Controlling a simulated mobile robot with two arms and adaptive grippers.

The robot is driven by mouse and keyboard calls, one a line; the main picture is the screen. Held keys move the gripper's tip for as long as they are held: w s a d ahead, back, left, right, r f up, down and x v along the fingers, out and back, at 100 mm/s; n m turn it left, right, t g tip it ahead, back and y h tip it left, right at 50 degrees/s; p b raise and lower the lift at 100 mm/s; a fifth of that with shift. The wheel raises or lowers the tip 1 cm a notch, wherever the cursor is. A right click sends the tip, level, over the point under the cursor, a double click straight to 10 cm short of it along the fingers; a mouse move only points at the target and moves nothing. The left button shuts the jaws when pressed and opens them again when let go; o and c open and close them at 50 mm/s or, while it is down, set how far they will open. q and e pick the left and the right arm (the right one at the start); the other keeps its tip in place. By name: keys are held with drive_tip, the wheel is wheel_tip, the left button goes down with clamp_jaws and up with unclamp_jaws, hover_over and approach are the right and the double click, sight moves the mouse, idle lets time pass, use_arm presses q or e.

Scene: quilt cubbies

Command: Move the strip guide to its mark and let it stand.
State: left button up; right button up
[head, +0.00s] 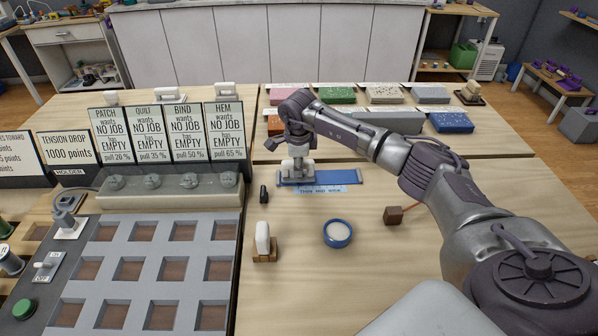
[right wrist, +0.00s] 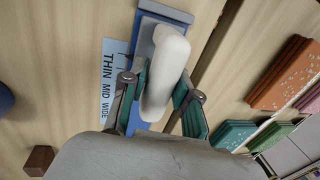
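The strip guide is a white upright handle (right wrist: 165,75) on a grey base. It sits at the left part of the blue strip board (head: 335,178) in the head view. My right gripper (head: 298,168) reaches down over it. In the right wrist view, its two green-padded fingers (right wrist: 163,90) lie against both sides of the handle and look closed on it. A pale blue scale label (right wrist: 106,85) beside the board reads THIN, MID, WIDE. Which word the guide lines up with I cannot tell. My left gripper is not in view.
A blue-rimmed round dish (head: 338,233), a brown cube (head: 393,215), a white-handled block (head: 263,243) and a small black piece (head: 263,193) stand nearer. Several coloured blocks lie behind. A grey cubby tray (head: 148,235) fills the left. The table between dish and cube is clear.

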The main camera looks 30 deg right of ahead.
clamp_jaws()
drive_tip(key=shift+d, duration=0.15)
drive_tip(key=shift+s+d, duration=0.35)
drive_tip(key=shift+d, duration=0.15)
drive_tip(key=shift+s+d+p, duration=0.1)
drive_tip(key=shift+s+d, duration=0.3)
drive_tip(key=shift+d, duration=0.3)
drive_tip(key=shift+s+d+p, duration=0.15)
drive_tip(key=shift+s+d, duration=0.3)
drive_tip(key=shift+d, duration=0.2)
drive_tip(key=shift+s+d+p, duration=0.1)
drive_tip(key=shift+s+d, duration=0.3)
drive_tip(key=shift+d, duration=0.3)
drive_tip(key=o, duration=0.8)
unclamp_jaws()
drive_tip(key=shift+c, duration=0.2)
drive_tip(key=shift+a, duration=0.1)
drive_tip(key=shift+c, duration=0.7)
